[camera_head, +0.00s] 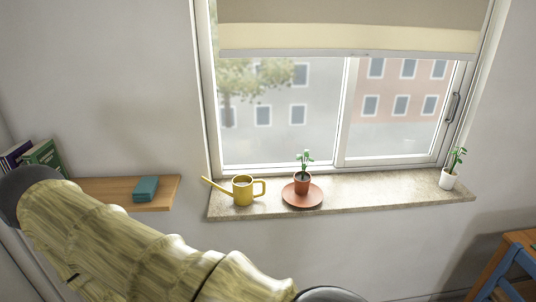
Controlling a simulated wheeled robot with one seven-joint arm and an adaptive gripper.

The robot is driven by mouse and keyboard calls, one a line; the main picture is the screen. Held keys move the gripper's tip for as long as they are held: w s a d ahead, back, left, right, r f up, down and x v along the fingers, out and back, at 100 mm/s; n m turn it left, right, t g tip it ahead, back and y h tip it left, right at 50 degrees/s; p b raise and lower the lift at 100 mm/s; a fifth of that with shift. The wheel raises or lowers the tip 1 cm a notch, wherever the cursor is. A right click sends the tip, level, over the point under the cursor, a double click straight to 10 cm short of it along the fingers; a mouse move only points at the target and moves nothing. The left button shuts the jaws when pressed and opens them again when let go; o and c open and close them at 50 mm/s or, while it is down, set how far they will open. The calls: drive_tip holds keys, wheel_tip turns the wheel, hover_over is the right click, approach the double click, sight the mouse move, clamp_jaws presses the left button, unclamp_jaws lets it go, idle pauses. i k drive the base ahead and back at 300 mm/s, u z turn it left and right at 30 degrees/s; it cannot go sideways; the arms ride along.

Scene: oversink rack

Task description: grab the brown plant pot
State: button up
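The brown plant pot (302,186) is a small reddish-brown pot with a green plant (304,160) growing from it. It stands upright on a round terracotta-coloured saucer (315,198) on the stone windowsill (375,195), near the sill's middle. My arm crosses the lower left of the head view, below the sill. My gripper is outside the picture, so its state does not show. No part of my arm in view touches the pot.
A yellow watering can (242,191) stands left of the saucer, its handle towards the pot. A white pot (448,180) with a plant stands at the sill's right end. A wooden shelf (100,190) holds books. The sill between saucer and white pot is clear.

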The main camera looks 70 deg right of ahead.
sight(303, 179)
drive_tip(key=z, duration=0.05)
drive_tip(key=i, duration=1.3)
drive_tip(key=z, duration=3.05)
